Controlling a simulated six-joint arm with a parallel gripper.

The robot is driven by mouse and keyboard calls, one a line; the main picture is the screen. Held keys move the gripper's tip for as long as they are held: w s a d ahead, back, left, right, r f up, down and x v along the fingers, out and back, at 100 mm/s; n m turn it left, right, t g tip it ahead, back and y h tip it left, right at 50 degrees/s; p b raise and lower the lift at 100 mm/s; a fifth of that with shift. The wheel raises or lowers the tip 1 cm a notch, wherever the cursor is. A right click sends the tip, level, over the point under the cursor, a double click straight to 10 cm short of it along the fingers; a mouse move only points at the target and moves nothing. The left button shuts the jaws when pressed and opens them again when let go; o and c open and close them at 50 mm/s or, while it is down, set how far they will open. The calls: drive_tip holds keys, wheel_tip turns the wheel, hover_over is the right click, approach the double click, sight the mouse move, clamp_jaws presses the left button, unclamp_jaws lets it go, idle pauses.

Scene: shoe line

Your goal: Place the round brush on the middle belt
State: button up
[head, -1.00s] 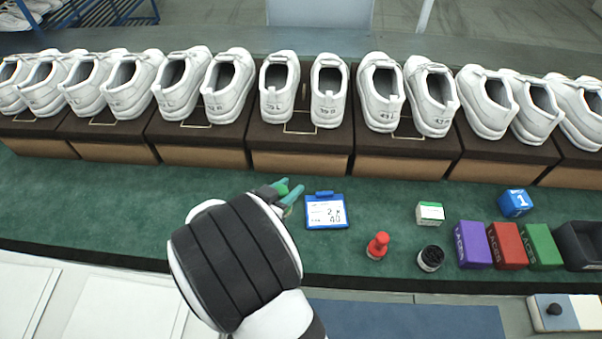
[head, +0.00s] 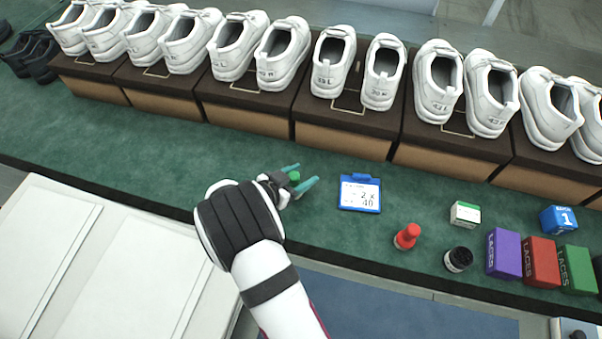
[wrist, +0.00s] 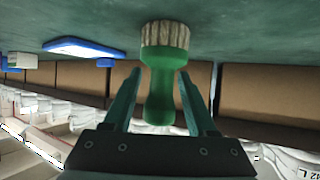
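The round brush (wrist: 161,90) has a green handle and a ring of pale bristles at its far end. In the head view only a bit of its green handle (head: 294,177) shows between my teal fingers. The brush is over the green surface (head: 120,150), left of the blue-framed card. I cannot tell whether the bristles touch the surface. No belt is clearly identifiable as the middle one.
White shoes stand on a row of brown boxes (head: 345,140) behind my gripper.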

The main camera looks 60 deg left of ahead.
drive_tip(key=shift+r, duration=0.2)
drive_tip(key=v, duration=0.2)
drive_tip(key=r+v, duration=0.1)
drive_tip(key=v, duration=0.2)
drive_tip(key=shift+r, duration=0.15)
drive_tip(key=w+d+r+m+g+y, duration=0.2)
drive_tip(key=w+r, duration=1)
drive_tip(key=r, duration=0.1)
drive_tip(key=w+d+r+m+g+y, duration=0.1)
drive_tip(key=w+d+r+g, duration=0.15)
drive_tip(key=d, duration=0.35)
drive_tip(key=w+d+r+g, duration=0.1)
drive_tip(key=w+d+r, duration=0.15)
drive_tip(key=d, duration=0.45)
drive_tip(key=s+d+m+g+h, duration=0.1)
drive_tip(key=s+d+m+g, duration=0.1)
drive_tip(key=s+d, duration=0.4)
drive_tip(key=s+d+f+m+g+h, duration=0.1)
drive_tip(key=s+d, duration=0.5)
drive_tip(key=d, duration=0.7)
drive_tip(key=s+d+f+m+g+h, duration=0.1)
drive_tip(key=s+d+m+g+h, duration=0.2)
drive_tip(key=s+d, duration=0.3)
drive_tip(key=shift+d+m, duration=0.3)
drive_tip(key=shift+d, duration=1.75)
